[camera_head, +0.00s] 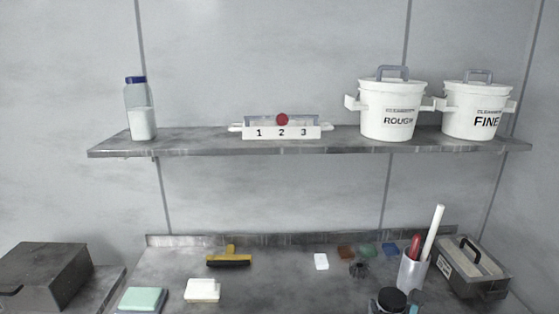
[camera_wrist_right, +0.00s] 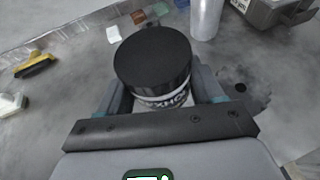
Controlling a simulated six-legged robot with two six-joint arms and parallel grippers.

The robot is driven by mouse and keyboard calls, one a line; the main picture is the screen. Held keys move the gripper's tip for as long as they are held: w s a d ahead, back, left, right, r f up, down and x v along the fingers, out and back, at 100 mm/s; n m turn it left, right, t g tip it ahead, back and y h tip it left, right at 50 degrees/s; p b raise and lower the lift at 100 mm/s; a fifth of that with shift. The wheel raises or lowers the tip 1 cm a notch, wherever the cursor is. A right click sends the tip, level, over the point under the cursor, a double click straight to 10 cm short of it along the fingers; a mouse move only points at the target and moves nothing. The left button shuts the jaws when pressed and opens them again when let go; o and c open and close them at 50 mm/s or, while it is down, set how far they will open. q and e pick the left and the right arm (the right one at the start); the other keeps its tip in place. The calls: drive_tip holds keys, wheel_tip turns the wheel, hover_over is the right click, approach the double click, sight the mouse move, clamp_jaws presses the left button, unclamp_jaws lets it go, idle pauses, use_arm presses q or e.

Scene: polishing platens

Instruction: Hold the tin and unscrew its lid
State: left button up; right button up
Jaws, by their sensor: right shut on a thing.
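The tin (camera_wrist_right: 165,101) has a wide black lid (camera_wrist_right: 153,58) and a pale label with dark lettering, partly hidden. My right gripper (camera_wrist_right: 160,93) has one finger on each side of the tin's body, below the lid, and is shut on it. The lid sits on the tin. In the head view the tin's dark lid (camera_head: 391,299) shows at the bottom edge, with a teal part of my right gripper (camera_head: 415,299) beside it. The tin's base is hidden. My left gripper is in neither view.
A grey cup (camera_head: 411,271) with a white rod and red tool stands behind the tin, beside a grey caddy (camera_head: 468,279). Small coloured blocks (camera_head: 367,250), a yellow-black squeegee (camera_head: 229,259) and a white block (camera_head: 202,290) lie on the bench.

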drive_tip(key=shift+s+a+f+n+y+p, duration=0.2)
drive_tip(key=shift+s+f+n+y+p, duration=0.4)
drive_tip(key=shift+f+p, duration=0.35)
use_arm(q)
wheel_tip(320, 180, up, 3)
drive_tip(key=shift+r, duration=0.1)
use_arm(e)
drive_tip(key=shift+n+y, duration=0.6)
drive_tip(key=shift+y, duration=0.2)
drive_tip(key=a, duration=0.5)
drive_tip(key=shift+s, duration=0.4)
drive_tip(key=shift+d, duration=0.1)
